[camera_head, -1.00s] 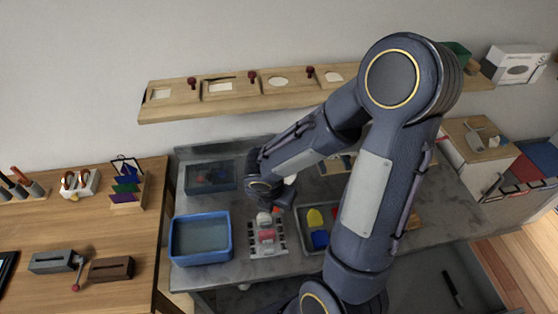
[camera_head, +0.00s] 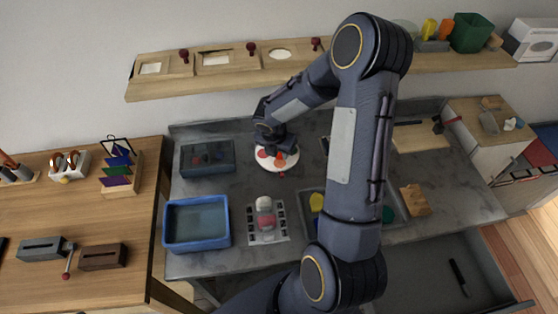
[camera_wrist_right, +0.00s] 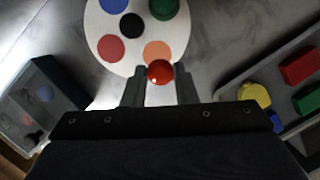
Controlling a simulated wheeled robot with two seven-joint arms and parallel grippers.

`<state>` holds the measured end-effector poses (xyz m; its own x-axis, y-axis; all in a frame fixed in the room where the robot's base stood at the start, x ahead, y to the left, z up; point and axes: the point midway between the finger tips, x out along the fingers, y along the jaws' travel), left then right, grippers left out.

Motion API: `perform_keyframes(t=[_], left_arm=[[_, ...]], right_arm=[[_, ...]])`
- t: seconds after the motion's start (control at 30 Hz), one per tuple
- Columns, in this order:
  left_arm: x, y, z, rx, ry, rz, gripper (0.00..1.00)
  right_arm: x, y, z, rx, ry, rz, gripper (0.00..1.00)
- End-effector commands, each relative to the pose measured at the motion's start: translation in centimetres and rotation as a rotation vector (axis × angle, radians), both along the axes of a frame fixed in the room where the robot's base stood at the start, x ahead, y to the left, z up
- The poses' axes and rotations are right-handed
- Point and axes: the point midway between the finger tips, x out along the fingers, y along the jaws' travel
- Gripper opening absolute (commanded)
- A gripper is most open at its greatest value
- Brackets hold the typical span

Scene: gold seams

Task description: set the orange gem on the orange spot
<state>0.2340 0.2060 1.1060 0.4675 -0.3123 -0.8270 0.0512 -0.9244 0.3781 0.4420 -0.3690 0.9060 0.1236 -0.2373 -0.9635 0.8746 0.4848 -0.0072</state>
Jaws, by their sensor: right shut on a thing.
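The orange gem (camera_wrist_right: 160,72) is a small, round, red-orange piece in the right wrist view, between the fingertips of my right gripper (camera_wrist_right: 159,88), which is shut on it. The orange spot (camera_wrist_right: 157,50) lies on a white round plate (camera_wrist_right: 109,62), just beyond the gem and partly covered by it. Whether the gem touches the plate cannot be told. The plate also has blue, green, black and red spots. In the head view the gem (camera_head: 280,158) shows under my right gripper (camera_head: 281,153), over the plate (camera_head: 267,163). My left gripper is not in view.
A blue bin (camera_head: 197,223) and a small rack with a red piece (camera_head: 266,221) are nearer the front. A grey tray (camera_wrist_right: 228,92) holds colored blocks on the right. The wall shelf (camera_head: 185,83) is behind.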

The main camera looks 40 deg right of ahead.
Motion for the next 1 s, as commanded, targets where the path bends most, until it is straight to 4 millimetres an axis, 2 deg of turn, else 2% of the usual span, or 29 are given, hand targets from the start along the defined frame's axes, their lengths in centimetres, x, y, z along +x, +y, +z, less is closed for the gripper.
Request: perform_keyframes(t=[0.27, 0.3, 0.43, 0.7, 0.87, 0.9, 1.0], left_arm=[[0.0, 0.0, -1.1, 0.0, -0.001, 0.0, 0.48], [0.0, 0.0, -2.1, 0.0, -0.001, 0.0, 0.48], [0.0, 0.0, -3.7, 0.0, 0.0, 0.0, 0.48], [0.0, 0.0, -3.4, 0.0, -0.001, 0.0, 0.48], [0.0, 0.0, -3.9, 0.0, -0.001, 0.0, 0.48], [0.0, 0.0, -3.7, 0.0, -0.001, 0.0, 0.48], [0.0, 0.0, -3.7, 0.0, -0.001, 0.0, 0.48]], right_arm=[[1.1, -0.9, -2.0, 0.0, 0.0, -0.001, 0.05], [1.0, -0.8, -3.0, 0.001, 0.001, 0.001, 0.05], [1.0, -0.8, -4.7, 0.0, 0.0, 0.0, 0.05], [1.0, -0.8, -4.5, 0.0, -0.001, 0.0, 0.05], [1.0, -0.8, -5.0, 0.0, 0.0, 0.001, 0.05], [1.0, -0.8, -4.8, 0.0, 0.0, 0.0, 0.31], [1.0, -0.8, -4.8, 0.0, 0.0, 0.0, 0.44]])
